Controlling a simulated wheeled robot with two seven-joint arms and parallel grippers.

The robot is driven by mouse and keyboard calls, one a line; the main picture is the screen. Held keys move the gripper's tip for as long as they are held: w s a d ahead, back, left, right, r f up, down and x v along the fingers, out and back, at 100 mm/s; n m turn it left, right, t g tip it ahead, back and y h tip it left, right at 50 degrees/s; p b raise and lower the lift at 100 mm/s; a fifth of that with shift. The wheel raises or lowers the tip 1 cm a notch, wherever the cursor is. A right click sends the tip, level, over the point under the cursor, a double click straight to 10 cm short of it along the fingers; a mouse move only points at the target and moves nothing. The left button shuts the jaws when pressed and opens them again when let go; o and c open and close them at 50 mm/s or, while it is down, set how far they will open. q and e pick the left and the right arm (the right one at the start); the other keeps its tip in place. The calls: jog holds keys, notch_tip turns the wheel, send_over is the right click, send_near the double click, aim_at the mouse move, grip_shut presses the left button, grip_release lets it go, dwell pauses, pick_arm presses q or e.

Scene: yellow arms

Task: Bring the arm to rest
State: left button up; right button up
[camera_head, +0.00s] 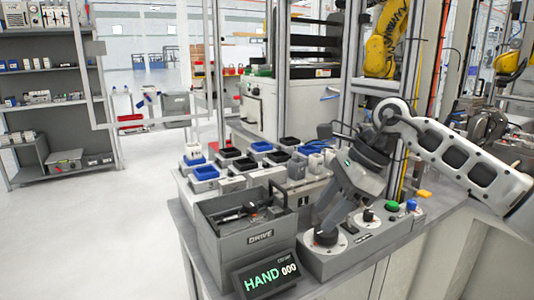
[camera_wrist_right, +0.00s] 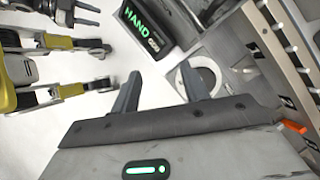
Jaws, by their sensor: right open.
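My right arm (camera_head: 455,155) comes in from the right and bends down over the workbench. My right gripper (camera_head: 326,212) points down and left above the grey control box (camera_head: 385,235), close to its front dial (camera_head: 326,238). In the right wrist view the two fingers of this gripper (camera_wrist_right: 157,86) stand apart with nothing between them. Whether the fingertips touch the box cannot be told. My left gripper is not in the head view.
A display reading HAND 000 (camera_head: 268,279) and a grey DRIVE bin (camera_head: 262,238) with dark parts stand left of the control box. Several blue and black small trays (camera_head: 205,172) lie behind. A shelf (camera_head: 50,75) stands far left. The floor (camera_head: 110,220) left is clear.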

jog(key=s+a+f+y, duration=0.25)
jog(key=a+y, duration=0.25)
jog(key=a, duration=0.5)
jog(key=s+a+r+m+t+y, duration=0.35)
jog(key=a+r+m+y, duration=0.3)
jog(key=m+y, duration=0.35)
jog(key=w+d+f+m+t+h, duration=0.2)
jog(key=d+m+t+h, duration=0.5)
jog(key=m, duration=0.5)
jog(key=w+d+f+m+t+h, duration=0.2)
jog(key=d+m+t+h, duration=0.25)
jog(key=m+t, duration=0.6)
jog(key=s+d+f+m+g+h, duration=0.3)
jog(key=d+f+m+g+h, duration=0.2)
jog(key=d+f+m+h, duration=0.4)
jog(key=s+d+f+m+g, duration=0.2)
jog(key=s+f+m+g, duration=0.4)
jog(key=s+f, duration=0.45)
jog(key=s+d+f+m+g, duration=0.3)
jog(key=s+f+m+g, duration=0.35)
jog(key=s, duration=0.75)
jog(key=w+a+f+n+t+y, duration=0.1)
jog(key=w+a+f+t+y, duration=0.2)
jog(key=w+a+f+t, duration=0.2)
jog(key=shift+w+a+f+n+t, duration=0.45)
jog(key=shift+a+t, duration=0.15)
jog(key=shift+t, duration=0.25)
